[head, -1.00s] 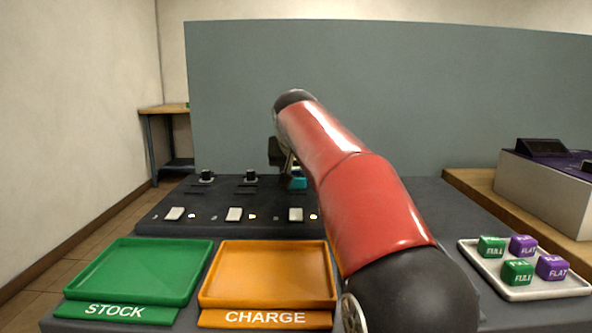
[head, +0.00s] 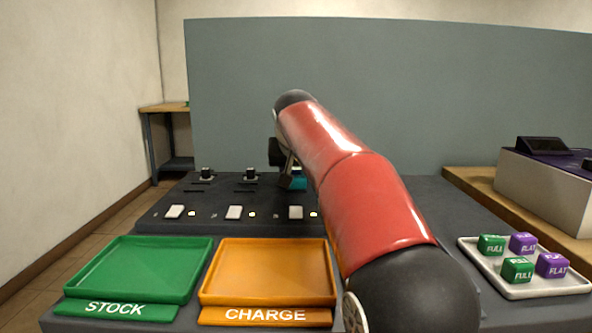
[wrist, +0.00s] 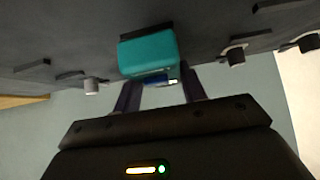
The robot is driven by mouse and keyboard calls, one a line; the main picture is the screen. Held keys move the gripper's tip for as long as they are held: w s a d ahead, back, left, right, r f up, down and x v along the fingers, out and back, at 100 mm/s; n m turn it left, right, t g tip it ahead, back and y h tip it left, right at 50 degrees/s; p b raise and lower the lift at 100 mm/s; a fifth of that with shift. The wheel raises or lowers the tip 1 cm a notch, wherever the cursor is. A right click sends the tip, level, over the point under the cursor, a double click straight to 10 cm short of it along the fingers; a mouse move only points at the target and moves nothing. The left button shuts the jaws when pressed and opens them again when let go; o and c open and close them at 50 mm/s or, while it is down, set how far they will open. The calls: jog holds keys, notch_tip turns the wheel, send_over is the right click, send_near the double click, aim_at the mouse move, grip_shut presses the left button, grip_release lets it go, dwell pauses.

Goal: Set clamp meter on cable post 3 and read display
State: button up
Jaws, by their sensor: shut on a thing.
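The teal clamp meter (head: 299,181) is at the back right of the dark panel, partly hidden by my arm. In the wrist view the clamp meter (wrist: 148,54) lies against the dark panel surface, between my fingers and the panel. My gripper (wrist: 160,88) is shut on it. A small pale and blue patch, perhaps its display, shows at its near edge, too small to read. Two cable posts (head: 250,175) and (head: 207,174) stand clear left of the meter. Posts also show in the wrist view (wrist: 236,56). Whether the meter encloses a post is hidden.
A green STOCK tray (head: 190,290) and orange CHARGE tray (head: 320,293) lie nearer. A white tray (head: 530,293) with FULL and FLAT blocks is at right. A grey wall panel (head: 440,90) stands behind.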

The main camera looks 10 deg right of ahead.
jog(key=shift+f, duration=0.25)
jog(key=o, duration=0.9)
jog(key=shift+c, duration=0.2)
jog(key=p+v, duration=0.2)
jog(key=v, duration=0.9)
jog(key=shift+p, duration=0.3)
jog(key=shift+f, duration=0.1)
